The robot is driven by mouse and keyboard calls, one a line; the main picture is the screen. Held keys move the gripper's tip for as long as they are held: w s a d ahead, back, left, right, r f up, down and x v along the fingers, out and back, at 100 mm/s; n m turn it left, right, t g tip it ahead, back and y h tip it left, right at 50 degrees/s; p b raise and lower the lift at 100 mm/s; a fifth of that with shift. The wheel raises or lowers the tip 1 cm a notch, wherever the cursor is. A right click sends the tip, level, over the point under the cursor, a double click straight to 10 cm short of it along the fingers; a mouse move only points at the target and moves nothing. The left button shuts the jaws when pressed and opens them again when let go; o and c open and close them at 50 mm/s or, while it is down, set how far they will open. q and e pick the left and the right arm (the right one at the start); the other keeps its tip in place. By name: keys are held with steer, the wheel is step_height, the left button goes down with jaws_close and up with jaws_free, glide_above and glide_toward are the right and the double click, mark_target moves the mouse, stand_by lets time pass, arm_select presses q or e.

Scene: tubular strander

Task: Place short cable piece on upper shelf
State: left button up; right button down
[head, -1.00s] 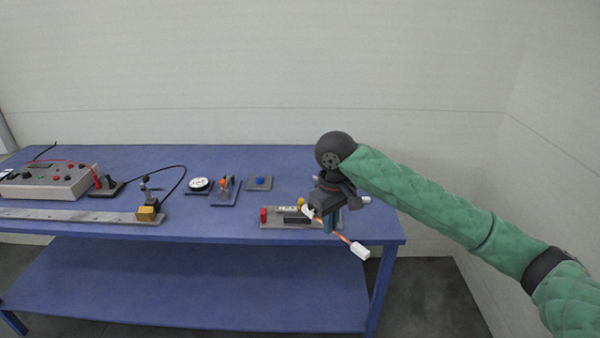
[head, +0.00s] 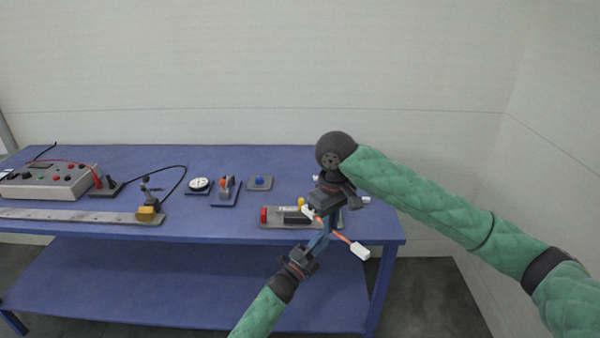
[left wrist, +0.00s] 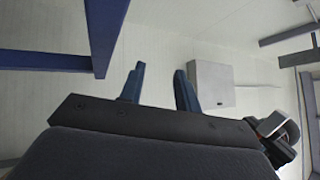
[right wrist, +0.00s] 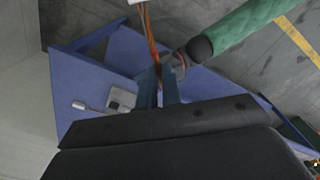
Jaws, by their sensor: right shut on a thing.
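The short cable piece (head: 345,240) is orange with white end connectors. My right gripper (head: 329,222) is shut on it, above the front right of the blue bench. The cable also shows between its fingers in the right wrist view (right wrist: 150,35). My left gripper (head: 319,243) comes up from below, close to the cable and right fingers; I cannot tell if it touches. In the left wrist view (left wrist: 158,82) its fingers stand apart with no cable visible between them. The bench has an upper shelf (head: 200,225) and a lower shelf (head: 170,290).
A gauge (head: 199,184), small fixtures, a long metal rail (head: 60,214) and a control box (head: 48,182) stand to the left. The lower shelf is empty. A wall is at the back.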

arm_select(q)
steer(key=w+d+r+m+g+h, duration=0.15)
steer(key=d+r+m+g, duration=0.25)
steer(key=r+m+g, duration=0.6)
steer(key=w+d+r+m+g+h, duration=0.1)
steer(key=w+d+r+m+g, duration=0.35)
steer(key=m, duration=0.95)
steer(key=s+a+r+m+g+y, duration=0.4)
steer(key=a+r+m+y, duration=0.2)
steer(key=a+m, duration=0.1)
steer(key=s+a+r+m+g+y, duration=0.5)
steer(key=a+r+m+y, duration=0.1)
steer(key=a+m+y, duration=0.15)
steer(key=shift+h, duration=0.5)
steer(key=x, duration=1.1)
steer(key=shift+w+f, duration=0.15)
steer(key=shift+f, duration=0.1)
